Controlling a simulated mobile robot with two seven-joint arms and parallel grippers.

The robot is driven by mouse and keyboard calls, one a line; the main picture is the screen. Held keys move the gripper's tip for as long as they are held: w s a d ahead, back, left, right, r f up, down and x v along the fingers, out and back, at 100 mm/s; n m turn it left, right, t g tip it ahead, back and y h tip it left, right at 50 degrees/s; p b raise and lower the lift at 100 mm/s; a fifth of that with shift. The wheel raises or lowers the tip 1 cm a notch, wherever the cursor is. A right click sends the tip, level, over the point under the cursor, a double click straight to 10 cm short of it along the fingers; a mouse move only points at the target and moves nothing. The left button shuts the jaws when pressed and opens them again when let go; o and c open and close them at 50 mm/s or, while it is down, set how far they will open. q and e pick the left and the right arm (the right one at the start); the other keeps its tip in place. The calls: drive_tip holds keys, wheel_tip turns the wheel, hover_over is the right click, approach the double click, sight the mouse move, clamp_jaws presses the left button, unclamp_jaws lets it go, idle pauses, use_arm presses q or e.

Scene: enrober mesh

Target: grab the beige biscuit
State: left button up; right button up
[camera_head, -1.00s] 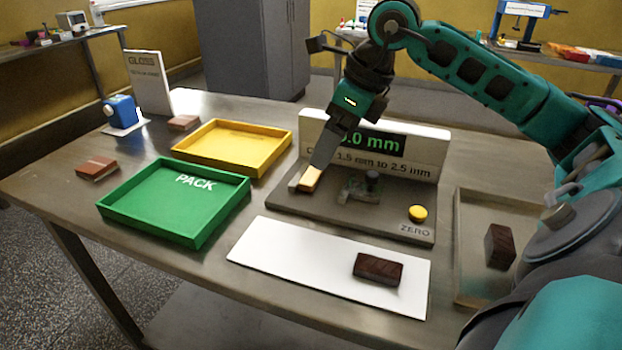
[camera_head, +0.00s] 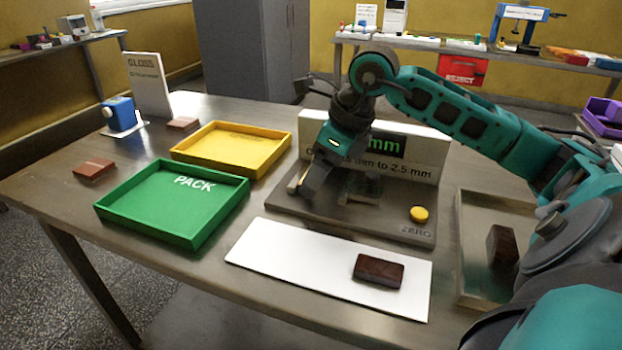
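My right gripper (camera_head: 308,191) reaches down over the left part of the grey thickness gauge (camera_head: 350,222). My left gripper is not in view.
A dark brown biscuit (camera_head: 379,270) lies on the white mat (camera_head: 290,262). A green PACK tray (camera_head: 150,225) and a yellow tray (camera_head: 215,165) stand left, both empty. A yellow button (camera_head: 418,213) is on the gauge. A clear tray (camera_head: 477,300) at right holds a dark biscuit (camera_head: 501,245).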

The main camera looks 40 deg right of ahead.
drive_tip(key=c, duration=0.6)
